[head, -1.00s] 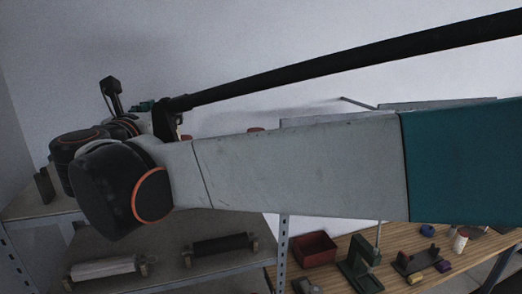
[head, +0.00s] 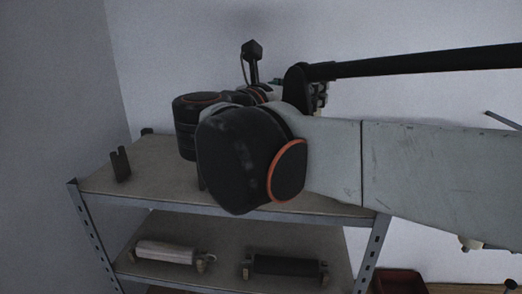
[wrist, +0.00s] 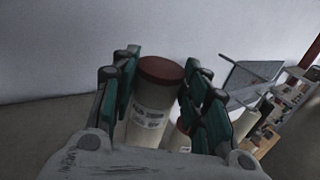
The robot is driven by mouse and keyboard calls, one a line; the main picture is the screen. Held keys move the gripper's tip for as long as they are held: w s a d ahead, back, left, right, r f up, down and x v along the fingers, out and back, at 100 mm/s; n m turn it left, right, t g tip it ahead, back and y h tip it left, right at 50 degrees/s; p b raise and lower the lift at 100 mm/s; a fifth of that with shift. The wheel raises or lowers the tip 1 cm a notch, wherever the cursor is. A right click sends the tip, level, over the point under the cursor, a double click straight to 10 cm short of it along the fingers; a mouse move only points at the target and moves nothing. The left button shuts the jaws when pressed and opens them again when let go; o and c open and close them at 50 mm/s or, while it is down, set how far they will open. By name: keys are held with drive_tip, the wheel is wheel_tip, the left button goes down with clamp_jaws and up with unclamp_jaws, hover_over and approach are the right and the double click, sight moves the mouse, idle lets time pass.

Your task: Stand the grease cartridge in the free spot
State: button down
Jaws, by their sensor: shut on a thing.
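The grease cartridge (wrist: 151,108) is a pale cylinder with a brown-red cap and a printed label. It is between the teal-padded fingers of my gripper (wrist: 160,68), which is shut on it in the wrist view. A second pale cylinder with a reddish top (wrist: 181,137) shows just behind it to the right, partly hidden by the fingers. Another pale cylinder (wrist: 246,122) shows beyond the right finger. In the head view my arm hides the gripper and the cartridge. I cannot make out the free spot.
A metal shelf unit (head: 335,207) stands at the left in the head view. A dark notched bracket (head: 120,166) stands on its top board. A grey roller (head: 166,254) and a black roller (head: 285,266) lie below. A red bin (head: 398,281) is at lower right.

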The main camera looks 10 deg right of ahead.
wheel_tip(320, 180, down, 8)
drive_tip(key=b, duration=0.3)
drive_tip(key=shift+a+r, duration=0.1)
drive_tip(key=shift+r, duration=0.1)
drive_tip(key=shift+w+d+f+b, duration=0.1)
drive_tip(key=shift+d+f+b, duration=0.1)
drive_tip(key=shift+f+b, duration=0.4)
drive_tip(key=shift+a+f+b, duration=0.1)
drive_tip(key=shift+f+b, duration=1.2)
drive_tip(key=shift+f, duration=0.65)
drive_tip(key=c, duration=0.9)
unclamp_jaws()
drive_tip(key=shift+f, duration=0.1)
drive_tip(key=shift+r, duration=0.25)
drive_tip(key=b+v, duration=0.2)
drive_tip(key=v, duration=1)
